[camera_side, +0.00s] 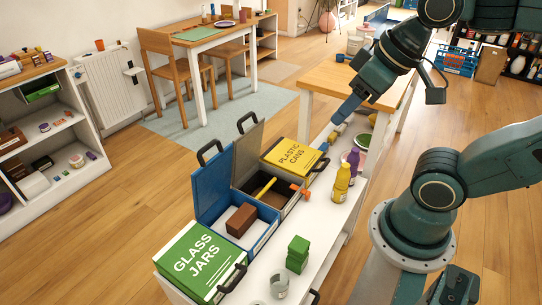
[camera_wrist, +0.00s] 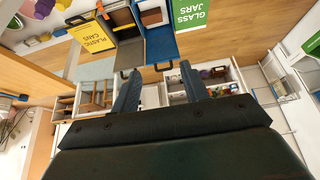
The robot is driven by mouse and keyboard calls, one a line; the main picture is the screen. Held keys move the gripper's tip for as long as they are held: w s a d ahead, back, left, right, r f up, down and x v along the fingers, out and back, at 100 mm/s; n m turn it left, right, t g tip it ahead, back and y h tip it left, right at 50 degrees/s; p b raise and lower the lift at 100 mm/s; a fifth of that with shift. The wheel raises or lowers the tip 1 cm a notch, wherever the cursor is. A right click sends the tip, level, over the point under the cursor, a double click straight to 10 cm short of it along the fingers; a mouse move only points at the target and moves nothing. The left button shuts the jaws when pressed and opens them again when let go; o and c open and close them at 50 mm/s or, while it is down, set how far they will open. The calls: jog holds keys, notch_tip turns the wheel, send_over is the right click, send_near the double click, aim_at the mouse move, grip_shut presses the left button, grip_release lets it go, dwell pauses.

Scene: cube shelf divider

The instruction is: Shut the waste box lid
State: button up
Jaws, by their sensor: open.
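Four boxes stand in a row on the white bench in the side view. The green lid (camera_side: 201,262) reading GLASS JARS and the yellow lid (camera_side: 295,155) reading PLASTIC CANS are down. I cannot tell which is the waste box. My gripper (camera_side: 340,119) is raised beyond the yellow lid, apart from the boxes. In the wrist view my gripper (camera_wrist: 160,84) is open and empty.
A yellow bottle (camera_side: 341,182) and a purple bottle (camera_side: 353,160) stand right of the boxes. A wooden table (camera_side: 325,77) is behind my gripper. Black handles stick up from the raised lids.

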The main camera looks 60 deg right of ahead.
jog(key=shift+w+r, duration=0.15)
jog(key=shift+w, duration=0.2)
jog(key=c, duration=0.3)
jog(key=shift+w+d+r, duration=0.1)
jog(key=shift+w+r, duration=0.1)
jog(key=shift+w, duration=0.4)
jog(key=shift+w+d+r, duration=0.1)
jog(key=shift+w+r, duration=0.05)
jog(key=shift+w, duration=0.4)
grip_shut()
jog(key=w+d+f+t, duration=0.1)
jog(key=w+d, duration=0.3)
jog(key=w, duration=0.7)
jog(key=w+d+f, duration=0.1)
jog(key=w+d, duration=0.3)
jog(key=w, duration=0.7)
jog(key=w+d+f+t, duration=0.1)
jog(key=w+d+f, duration=1.4)
jog(key=shift+d+f, duration=0.3)
jog(key=shift+f, duration=0.05)
